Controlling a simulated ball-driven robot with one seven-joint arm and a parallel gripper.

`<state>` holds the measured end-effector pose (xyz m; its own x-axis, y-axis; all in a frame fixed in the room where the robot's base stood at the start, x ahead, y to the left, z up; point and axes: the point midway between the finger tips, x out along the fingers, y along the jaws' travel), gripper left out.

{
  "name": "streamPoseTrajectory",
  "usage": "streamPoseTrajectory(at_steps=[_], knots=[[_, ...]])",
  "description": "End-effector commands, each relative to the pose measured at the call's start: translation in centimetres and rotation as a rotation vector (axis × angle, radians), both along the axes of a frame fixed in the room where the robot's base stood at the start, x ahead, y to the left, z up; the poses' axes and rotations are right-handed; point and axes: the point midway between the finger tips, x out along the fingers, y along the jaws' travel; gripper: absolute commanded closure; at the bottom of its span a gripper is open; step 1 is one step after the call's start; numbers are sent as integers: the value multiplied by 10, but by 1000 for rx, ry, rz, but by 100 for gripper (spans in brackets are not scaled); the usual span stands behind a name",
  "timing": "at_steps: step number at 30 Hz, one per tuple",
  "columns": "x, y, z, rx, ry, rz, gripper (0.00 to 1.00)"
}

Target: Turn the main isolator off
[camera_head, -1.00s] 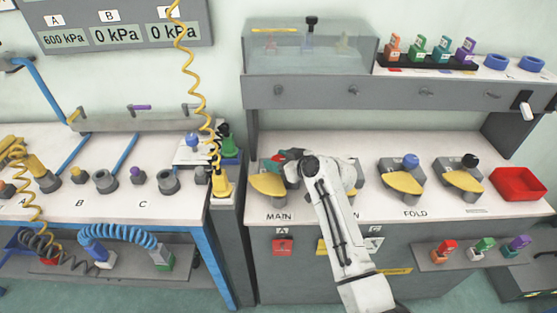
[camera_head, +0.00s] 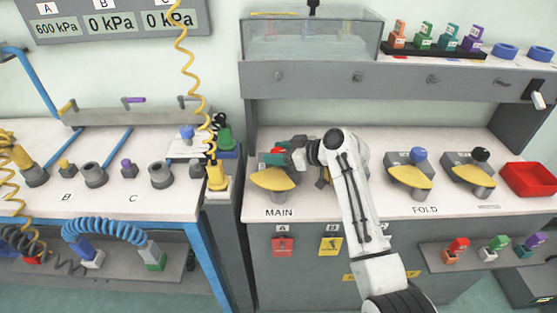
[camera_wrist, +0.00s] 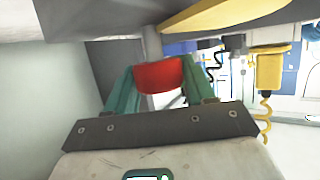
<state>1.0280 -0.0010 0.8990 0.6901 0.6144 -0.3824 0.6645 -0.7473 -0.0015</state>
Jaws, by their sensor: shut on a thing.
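The main isolator (camera_head: 272,180) is a grey unit with a yellow plate, standing on the white bench above the label MAIN. Its red knob (camera_wrist: 160,76) sits between the green fingers of my gripper (camera_wrist: 158,84) in the wrist view. My gripper (camera_head: 281,151) is shut on this knob, reaching in from the right. In the head view the fingers and wrist cover most of the knob, so its turn position cannot be read. Part of the yellow plate (camera_wrist: 225,14) shows at the top of the wrist view.
Similar units with yellow plates stand to the right, one with a blue knob (camera_head: 418,155) and one with a black knob (camera_head: 481,154). A red tray (camera_head: 530,180) is at the bench's right end. A shelf (camera_head: 340,80) overhangs the bench. My arm hides part of the middle.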

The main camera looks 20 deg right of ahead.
Motion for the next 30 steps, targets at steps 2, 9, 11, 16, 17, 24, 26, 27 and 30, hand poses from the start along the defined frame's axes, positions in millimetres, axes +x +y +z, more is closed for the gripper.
streamPoseTrajectory(at_steps=[2,9,11,16,17,24,26,27,30], knots=[[0,0,0,-2,-3,8,100],[0,0,1,-2,-3,9,100],[0,0,1,-3,-3,9,45],[0,0,1,-2,-2,9,29],[0,0,1,-2,-2,9,26],[0,0,0,-1,-1,8,25],[-2,-2,1,-1,-1,8,25],[-3,-3,2,-1,-2,7,25],[-11,-11,6,-1,-2,6,25]])
